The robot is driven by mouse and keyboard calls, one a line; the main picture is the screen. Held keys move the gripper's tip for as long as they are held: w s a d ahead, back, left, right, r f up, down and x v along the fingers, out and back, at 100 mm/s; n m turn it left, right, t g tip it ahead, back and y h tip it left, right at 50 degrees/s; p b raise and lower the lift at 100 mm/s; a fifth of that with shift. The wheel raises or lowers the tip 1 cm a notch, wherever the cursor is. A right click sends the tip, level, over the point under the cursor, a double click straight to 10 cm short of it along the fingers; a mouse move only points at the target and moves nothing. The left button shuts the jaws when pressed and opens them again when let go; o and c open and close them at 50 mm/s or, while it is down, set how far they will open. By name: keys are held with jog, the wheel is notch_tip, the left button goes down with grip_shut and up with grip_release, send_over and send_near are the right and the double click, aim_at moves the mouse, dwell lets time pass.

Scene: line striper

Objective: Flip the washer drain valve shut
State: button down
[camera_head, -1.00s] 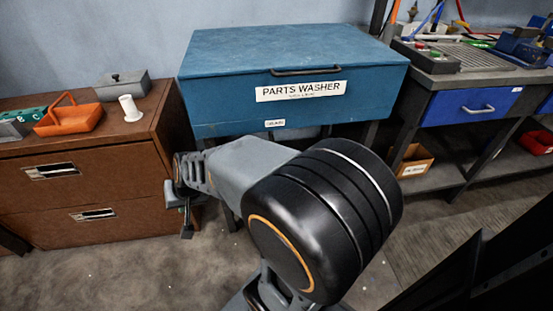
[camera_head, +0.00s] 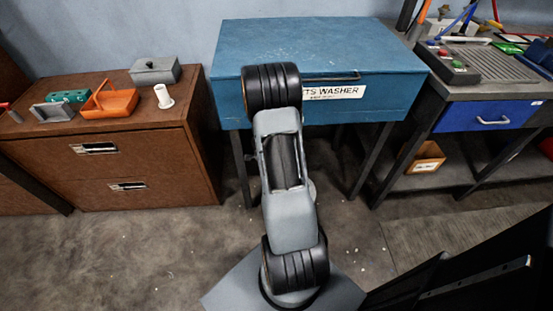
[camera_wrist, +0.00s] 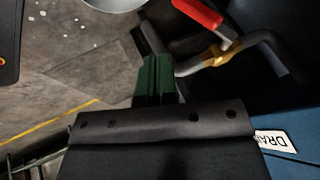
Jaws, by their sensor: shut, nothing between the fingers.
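The drain valve shows in the wrist view. Its red lever (camera_wrist: 199,14) sticks out toward the top left from a brass body (camera_wrist: 217,53) on a grey pipe (camera_wrist: 258,42). My gripper (camera_wrist: 155,66) is shut and empty, its green fingers to the left of and below the lever in the picture, with a visible gap. The valve and gripper are hidden there.
A brown cabinet (camera_head: 110,165) with an orange tray (camera_head: 110,102) stands left of the washer. A workbench with a blue drawer (camera_head: 487,116) stands to the right. A pale round object (camera_wrist: 116,4) shows at the wrist view's top edge. The floor at front left is clear.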

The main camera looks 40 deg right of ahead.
jog(key=w+d+f+b, duration=0.1)
jog(key=w+d+f, duration=0.2)
jog(key=d+f, duration=0.2)
jog(key=shift+w+f, duration=0.2)
jog(key=shift+f, duration=0.3)
jog(key=shift+d+f+b, duration=0.1)
jog(key=shift+b, duration=0.3)
